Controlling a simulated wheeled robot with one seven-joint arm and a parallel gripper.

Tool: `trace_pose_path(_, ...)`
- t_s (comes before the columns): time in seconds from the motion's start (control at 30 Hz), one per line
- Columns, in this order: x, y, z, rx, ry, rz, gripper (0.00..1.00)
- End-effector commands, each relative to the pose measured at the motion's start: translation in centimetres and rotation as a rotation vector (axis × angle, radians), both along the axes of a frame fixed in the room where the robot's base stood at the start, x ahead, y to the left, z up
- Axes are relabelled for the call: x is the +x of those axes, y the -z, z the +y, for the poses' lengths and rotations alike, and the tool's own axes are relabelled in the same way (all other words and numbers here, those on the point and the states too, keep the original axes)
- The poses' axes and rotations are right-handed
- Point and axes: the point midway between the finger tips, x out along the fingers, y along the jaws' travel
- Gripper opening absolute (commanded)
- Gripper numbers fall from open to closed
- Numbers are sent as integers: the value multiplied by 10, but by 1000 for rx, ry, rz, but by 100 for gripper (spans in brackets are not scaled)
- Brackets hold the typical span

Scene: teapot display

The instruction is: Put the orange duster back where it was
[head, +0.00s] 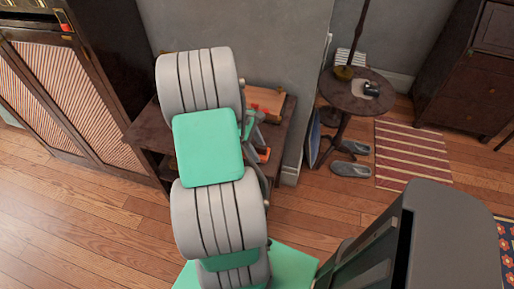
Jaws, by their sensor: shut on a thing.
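My arm fills the middle of the head view and covers most of my gripper (254,150), which shows only as grey parts at the arm's right edge. A small bright orange patch (263,155) shows beside these grey parts, in front of the dark wooden table. It looks like part of the orange duster, and my gripper appears shut on it. The duster's handle and full shape are hidden. The dark wooden table (146,134) stands against the grey wall, with a lower shelf. An orange-brown item (267,99) is on its top, partly hidden by my arm.
A cabinet with striped panels (75,93) stands at the left. At the right are a round table (340,92) with small items, grey slippers (350,169), a striped rug (412,155) and a dark chest (465,70). Wooden floor is clear at the lower left.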

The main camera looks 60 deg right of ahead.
Motion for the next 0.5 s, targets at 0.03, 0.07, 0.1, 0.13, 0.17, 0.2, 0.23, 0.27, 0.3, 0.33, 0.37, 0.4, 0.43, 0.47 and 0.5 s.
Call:
trace_pose_path(0.03, 0, 2, 0, 1, -1, 0, 17)
trace_pose_path(0.07, 0, 3, 0, 1, -1, 1, 17)
trace_pose_path(0.1, 0, 3, 0, 1, -1, 0, 52)
trace_pose_path(0.13, 0, 3, 0, 1, -1, 0, 54)
trace_pose_path(0.17, 0, 3, 0, 1, -1, 0, 57)
trace_pose_path(0.2, 0, 2, 0, 1, -1, 0, 60)
trace_pose_path(0.23, 0, 2, 0, 1, -1, 0, 62)
trace_pose_path(0.27, 0, 2, 0, 1, -1, 0, 65)
trace_pose_path(0.3, 0, 2, 0, 1, -1, 0, 68)
trace_pose_path(0.33, 0, 2, 0, 1, -1, 0, 71)
trace_pose_path(0.37, 0, 2, 0, 1, -1, 0, 71)
trace_pose_path(0.4, 0, 2, 0, 1, -1, 0, 71)
trace_pose_path(0.43, 0, 2, 0, 1, -1, 0, 71)
trace_pose_path(0.47, 0, 2, 0, 1, -1, 0, 71)
trace_pose_path(0.5, 0, 2, 0, 1, -1, 0, 71)
